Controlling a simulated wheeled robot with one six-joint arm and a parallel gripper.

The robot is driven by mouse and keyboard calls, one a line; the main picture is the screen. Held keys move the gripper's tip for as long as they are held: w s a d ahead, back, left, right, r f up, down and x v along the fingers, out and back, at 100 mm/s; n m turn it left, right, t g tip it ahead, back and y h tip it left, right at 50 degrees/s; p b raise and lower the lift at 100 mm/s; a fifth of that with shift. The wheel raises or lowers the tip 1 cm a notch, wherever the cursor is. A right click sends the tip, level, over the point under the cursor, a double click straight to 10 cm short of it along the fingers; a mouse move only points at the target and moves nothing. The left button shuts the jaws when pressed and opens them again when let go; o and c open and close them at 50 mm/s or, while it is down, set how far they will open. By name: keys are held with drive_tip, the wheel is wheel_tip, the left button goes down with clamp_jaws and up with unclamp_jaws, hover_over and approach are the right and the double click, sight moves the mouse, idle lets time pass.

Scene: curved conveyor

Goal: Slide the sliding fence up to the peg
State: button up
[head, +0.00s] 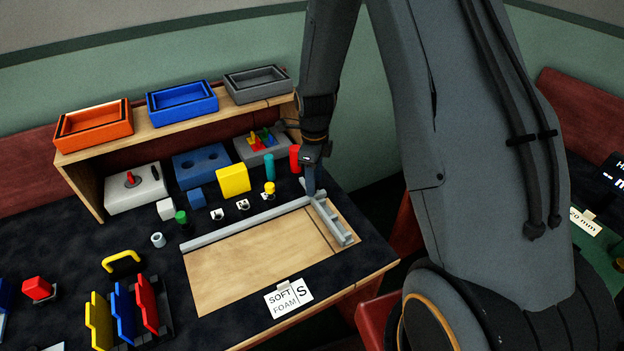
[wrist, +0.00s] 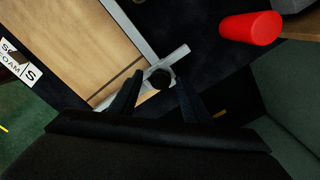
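The sliding fence (head: 334,222) is a light grey bar lying across the right end of a wooden board. A long grey rail (head: 240,224) runs along the board's back edge and meets it near its far end. My gripper (head: 310,190) points down at that corner. In the wrist view its two dark fingers (wrist: 160,88) stand either side of a grey part with a dark round top (wrist: 160,77), with narrow gaps showing. They look open around it; contact is not clear. I cannot pick out the peg for certain.
The wooden board (head: 240,265) is bare left of the fence, with a dark line across it. A red cylinder (head: 295,158) stands behind my gripper, with a teal cylinder (head: 269,167) and yellow block (head: 232,180) further left.

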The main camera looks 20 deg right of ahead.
clamp_jaws()
drive_tip(key=a, duration=0.3)
drive_tip(key=s+a, duration=0.1)
drive_tip(key=a, duration=0.2)
drive_tip(key=s+a, duration=0.1)
drive_tip(key=a, duration=0.2)
drive_tip(key=shift+a+p, duration=0.15)
drive_tip(key=shift+p, duration=0.15)
drive_tip(key=shift+o, duration=0.6)
unclamp_jaws()
drive_tip(key=shift+w, duration=0.1)
drive_tip(key=shift+w+r, duration=0.1)
drive_tip(key=shift+r, duration=0.5)
wheel_tip(320, 180, up, 7)
drive_tip(key=b, duration=0.1)
drive_tip(key=shift+f+b, duration=0.15)
drive_tip(key=shift+b, duration=0.2)
